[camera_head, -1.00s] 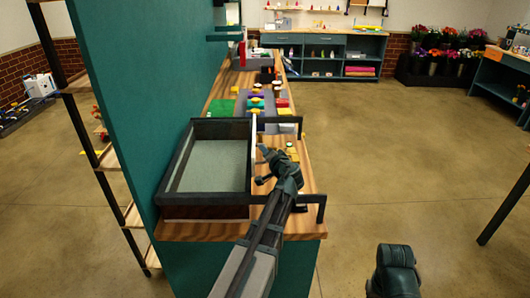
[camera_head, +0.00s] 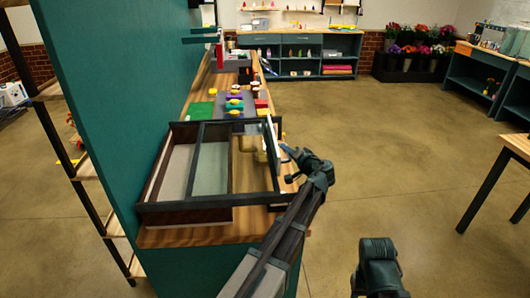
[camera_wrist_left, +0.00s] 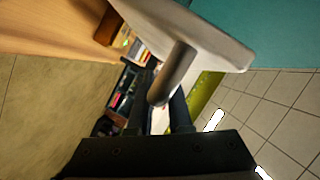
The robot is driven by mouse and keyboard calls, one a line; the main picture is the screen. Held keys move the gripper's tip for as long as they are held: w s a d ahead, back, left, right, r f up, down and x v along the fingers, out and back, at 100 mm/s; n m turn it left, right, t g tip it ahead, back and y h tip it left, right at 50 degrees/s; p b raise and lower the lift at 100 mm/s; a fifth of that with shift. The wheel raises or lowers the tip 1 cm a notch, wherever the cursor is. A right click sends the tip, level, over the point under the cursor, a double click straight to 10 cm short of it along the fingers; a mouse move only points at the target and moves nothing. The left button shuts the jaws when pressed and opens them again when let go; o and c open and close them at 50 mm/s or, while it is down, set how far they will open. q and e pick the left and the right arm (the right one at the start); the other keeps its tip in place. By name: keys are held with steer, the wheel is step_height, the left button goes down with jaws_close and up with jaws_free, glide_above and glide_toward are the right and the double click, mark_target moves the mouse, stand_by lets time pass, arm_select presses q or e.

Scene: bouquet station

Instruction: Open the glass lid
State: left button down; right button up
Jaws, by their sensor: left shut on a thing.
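The glass lid (camera_head: 240,165), a dark frame with clear panes, lies partly over the dark-walled case (camera_head: 190,215). It sits off to the right, so the left strip of the case's pale floor (camera_head: 177,172) shows uncovered. The lid's right part extends past the case over the wooden counter. My left gripper (camera_head: 290,165) is at the lid's right edge, shut on the lid's handle. In the left wrist view the grey rod-shaped handle (camera_wrist_left: 175,72) runs from a pale bar (camera_wrist_left: 195,28) down between my fingers (camera_wrist_left: 158,115).
The wooden counter (camera_head: 215,237) runs away beside a teal wall (camera_head: 110,110). Open floor lies to the right, with a wooden table (camera_head: 518,146) at the right edge.

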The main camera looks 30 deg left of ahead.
arm_select(q)
steer(key=w+d, duration=0.4)
steer(key=d, duration=0.2)
steer(key=shift+d, duration=0.35)
steer(key=c, duration=0.8)
jaws_free()
steer(key=shift+c, duration=0.2)
steer(key=p+v, duration=0.3)
steer(key=v, duration=1)
steer(key=shift+s+d, duration=0.25)
steer(key=shift+s, duration=0.05)
